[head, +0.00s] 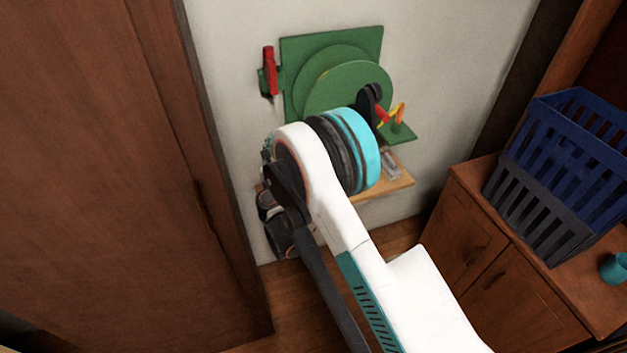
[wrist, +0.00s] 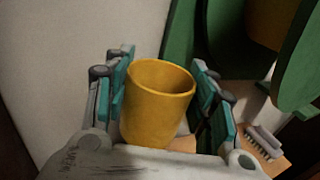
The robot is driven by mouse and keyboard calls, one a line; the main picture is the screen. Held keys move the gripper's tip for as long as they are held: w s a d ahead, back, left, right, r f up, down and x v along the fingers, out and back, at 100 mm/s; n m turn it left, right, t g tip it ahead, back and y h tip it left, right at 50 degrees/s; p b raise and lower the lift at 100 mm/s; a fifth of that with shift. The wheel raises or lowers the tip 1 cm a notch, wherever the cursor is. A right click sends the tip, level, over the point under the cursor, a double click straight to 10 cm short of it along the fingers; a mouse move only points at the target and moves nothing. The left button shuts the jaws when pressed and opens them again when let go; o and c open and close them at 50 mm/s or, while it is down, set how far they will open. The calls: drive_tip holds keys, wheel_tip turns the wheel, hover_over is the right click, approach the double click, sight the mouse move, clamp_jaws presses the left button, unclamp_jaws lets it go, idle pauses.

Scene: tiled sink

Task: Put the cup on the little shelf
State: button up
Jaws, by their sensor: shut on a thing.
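A yellow cup (wrist: 155,105) sits between the teal-padded fingers of my gripper (wrist: 162,62) in the wrist view. My gripper is shut on it, and the cup's open rim shows. The little wooden shelf (head: 398,186) is on the wall below a green panel in the head view. Part of its wood also shows beyond the cup in the wrist view (wrist: 184,144). The head view does not show the cup; my arm covers part of the shelf. I cannot tell whether the cup touches the shelf.
A grey brush (wrist: 264,142) lies on the shelf's right part. The green panel with discs (head: 345,85) juts out above it, with a red-handled tool (head: 269,72) at its left. A blue crate (head: 562,170) and a teal cup (head: 614,268) stand on the cabinet at right.

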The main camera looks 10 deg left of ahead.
wheel_tip(320, 180, down, 19)
drive_tip(key=b, duration=0.6)
drive_tip(key=shift+r, duration=0.15)
drive_tip(key=o, duration=1.1)
drive_tip(key=shift+s+r, duration=0.1)
drive_tip(key=shift+c, duration=0.2)
drive_tip(key=shift+s, duration=0.1)
